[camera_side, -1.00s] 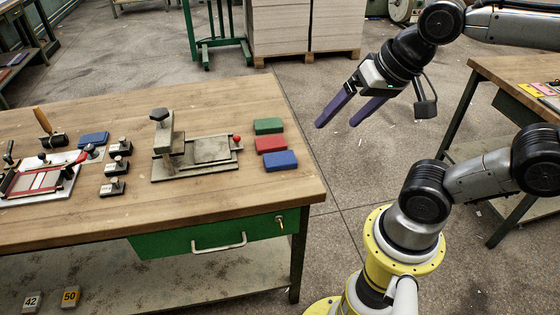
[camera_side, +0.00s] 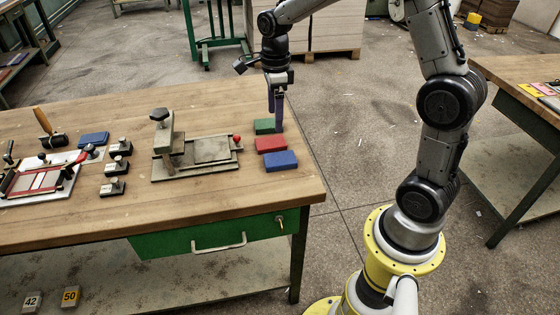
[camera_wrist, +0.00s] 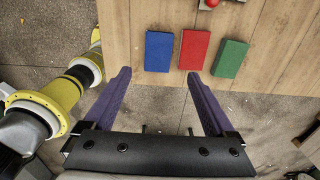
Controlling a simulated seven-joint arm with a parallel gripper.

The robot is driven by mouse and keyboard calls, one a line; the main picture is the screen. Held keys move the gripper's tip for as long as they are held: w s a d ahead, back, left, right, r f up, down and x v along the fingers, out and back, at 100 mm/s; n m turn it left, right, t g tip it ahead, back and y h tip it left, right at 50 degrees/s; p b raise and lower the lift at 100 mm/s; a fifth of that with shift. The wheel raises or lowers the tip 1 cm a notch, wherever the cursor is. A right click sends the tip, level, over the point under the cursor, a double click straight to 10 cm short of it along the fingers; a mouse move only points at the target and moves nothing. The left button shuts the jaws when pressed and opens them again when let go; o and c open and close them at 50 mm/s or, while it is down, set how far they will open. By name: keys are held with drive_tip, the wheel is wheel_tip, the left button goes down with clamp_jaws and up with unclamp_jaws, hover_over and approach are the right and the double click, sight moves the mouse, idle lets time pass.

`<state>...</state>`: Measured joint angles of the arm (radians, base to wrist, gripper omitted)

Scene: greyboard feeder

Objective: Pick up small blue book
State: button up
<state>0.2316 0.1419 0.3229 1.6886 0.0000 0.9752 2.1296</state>
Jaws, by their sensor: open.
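The small blue book (camera_side: 281,161) lies flat on the wooden bench near its right edge, at the front of a row of three. In the wrist view the blue book (camera_wrist: 159,51) is at the left of the row, beyond the left fingertip. A red book (camera_side: 271,144) lies behind it and a green book (camera_side: 268,126) behind that. My gripper (camera_side: 278,128) is open and empty, fingers pointing down, by the green book's right end. In the wrist view its purple fingers (camera_wrist: 159,73) are spread wide, with their tips just short of the blue and red books.
A metal fixture with a red knob (camera_side: 237,139) stands left of the books. Another blue block (camera_side: 93,139) lies farther left, near several small stamp-like blocks (camera_side: 119,147). The bench edge (camera_wrist: 180,72) runs close to the books, with open floor beyond.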

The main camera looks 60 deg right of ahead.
sight(278, 159)
drive_tip(key=f, duration=1.4)
drive_tip(key=shift+s+d+f, duration=0.15)
drive_tip(key=shift+s, duration=0.1)
drive_tip(key=shift+c, duration=0.3)
drive_tip(key=c, duration=1.1)
